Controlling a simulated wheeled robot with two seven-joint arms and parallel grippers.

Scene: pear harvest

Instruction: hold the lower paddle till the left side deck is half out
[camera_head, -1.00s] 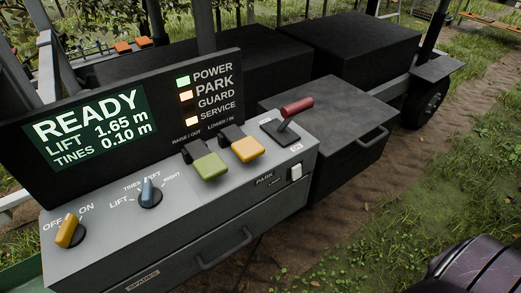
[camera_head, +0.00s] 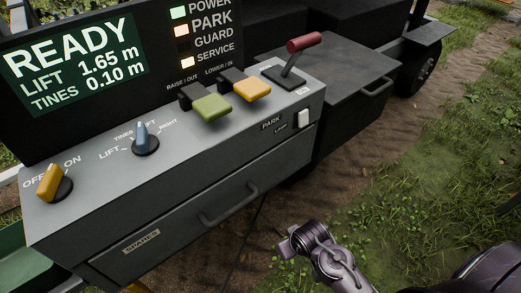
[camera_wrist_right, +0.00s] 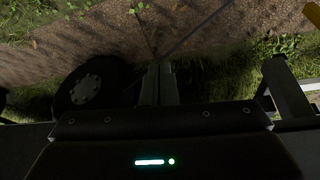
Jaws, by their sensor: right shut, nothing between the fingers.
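The lower paddle is the yellow one (camera_head: 251,90) under the LOWER / IN label on the grey console (camera_head: 200,170). The green paddle (camera_head: 212,107) beside it is under RAISE / OUT. Nothing touches either paddle. The blue selector knob (camera_head: 142,138) stands among LIFT, TINES, LEFT and RIGHT; its exact setting is hard to tell. I cannot identify the left side deck. My right arm (camera_head: 335,265) is in front of the console, low and apart from it. In the right wrist view my right gripper (camera_wrist_right: 160,70) is shut and empty. My left gripper is not in view.
The screen (camera_head: 72,65) reads READY, LIFT 1.65 m, TINES 0.10 m. POWER, PARK and SERVICE lights are lit; GUARD is dark. A red-handled lever (camera_head: 304,43) and white switch (camera_head: 303,119) are at the console's right. A wheel (camera_wrist_right: 92,85) shows in the wrist view.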

